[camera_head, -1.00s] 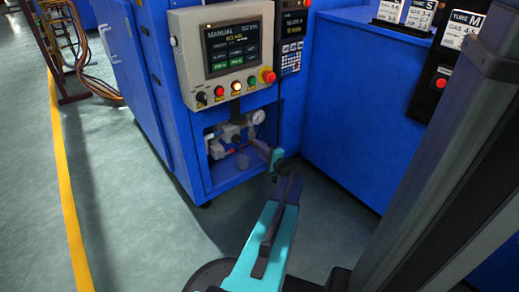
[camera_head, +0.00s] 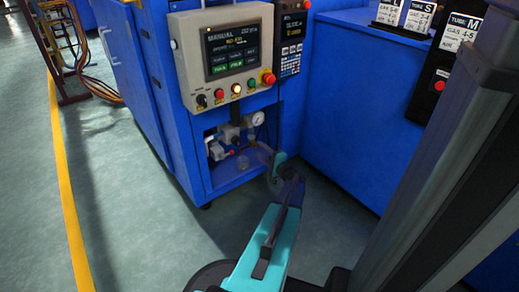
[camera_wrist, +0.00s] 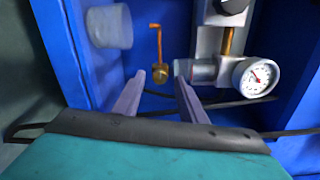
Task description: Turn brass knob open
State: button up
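The brass knob (camera_wrist: 160,73) is a small gold piece at the lower end of a thin copper-coloured pipe (camera_wrist: 155,42) in the wrist view. My gripper (camera_wrist: 158,87) is open, with its two grey fingers apart and nothing held between them. In the picture the knob sits just above and between the fingertips; whether they reach around it in depth I cannot tell. In the head view my gripper (camera_head: 262,153) is at the mouth of the low cabinet opening, and the knob is too small to make out there.
A round pressure gauge (camera_wrist: 255,77) with a grey fitting stands close right of the knob. A pale translucent cylinder (camera_wrist: 108,26) is at upper left. Blue cabinet walls (camera_wrist: 64,55) bound the opening. A control panel (camera_head: 228,55) is above it, and grey floor (camera_head: 130,210) lies left.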

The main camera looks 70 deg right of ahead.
jog(key=p+v, duration=0.4)
jog(key=v, duration=0.8)
jog(key=shift+s+d, duration=0.1)
